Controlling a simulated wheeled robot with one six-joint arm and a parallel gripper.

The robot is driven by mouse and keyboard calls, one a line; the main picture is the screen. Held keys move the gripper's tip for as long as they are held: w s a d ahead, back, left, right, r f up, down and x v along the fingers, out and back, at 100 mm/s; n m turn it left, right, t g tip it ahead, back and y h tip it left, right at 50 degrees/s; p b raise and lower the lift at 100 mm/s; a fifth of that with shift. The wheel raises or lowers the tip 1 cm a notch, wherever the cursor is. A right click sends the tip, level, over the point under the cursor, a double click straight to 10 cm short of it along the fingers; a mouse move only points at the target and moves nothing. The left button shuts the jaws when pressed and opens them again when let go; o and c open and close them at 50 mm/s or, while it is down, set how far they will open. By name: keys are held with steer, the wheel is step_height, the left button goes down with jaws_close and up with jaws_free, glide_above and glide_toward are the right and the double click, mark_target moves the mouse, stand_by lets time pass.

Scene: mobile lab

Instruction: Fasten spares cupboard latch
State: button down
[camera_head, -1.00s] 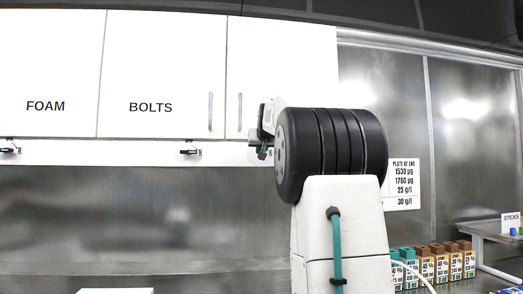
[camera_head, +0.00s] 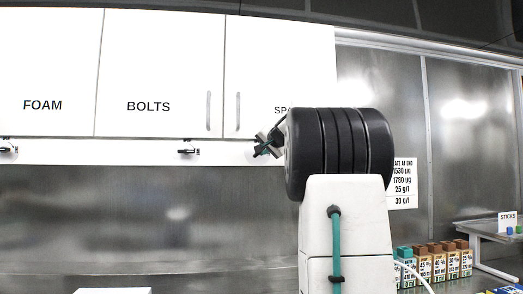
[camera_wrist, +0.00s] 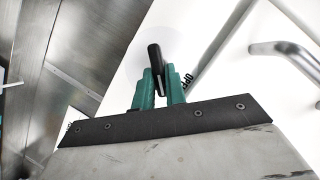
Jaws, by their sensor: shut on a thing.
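The white spares cupboard (camera_head: 270,65) is the rightmost of the wall cupboards; its door looks closed, and my arm hides most of its label. The lever stands up between the fingertips, in front of a pale round plate. Part of a printed word, seemingly starting "OP", shows right beside the fingers. The latch's base is hidden.
The bolts cupboard (camera_head: 160,65) and foam cupboard (camera_head: 45,70) are to the left, with black latches (camera_head: 188,151) below them. The spares door handle (camera_head: 238,112) is close to my gripper. Several small labelled boxes (camera_head: 438,265) stand on the bench at lower right.

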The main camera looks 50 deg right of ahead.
steer(key=shift+s+d+f+m+t, duration=0.1)
steer(key=shift+f+m+t, duration=0.1)
steer(key=shift+m+t, duration=0.7)
steer(key=shift+d+f+m+t, duration=0.1)
steer(key=shift+f+m+t, duration=0.15)
steer(key=shift+m, duration=1.2)
steer(key=shift+s+f+m+t, duration=0.15)
steer(key=shift+m+t, duration=0.5)
steer(key=shift+m, duration=0.5)
steer(key=shift+w, duration=0.1)
steer(key=c, duration=1.4)
jaws_free()
steer(key=shift+c, duration=0.2)
steer(key=v, duration=0.7)
steer(key=shift+s+a, duration=0.15)
steer(key=shift+s, duration=0.2)
steer(key=shift+a, duration=0.1)
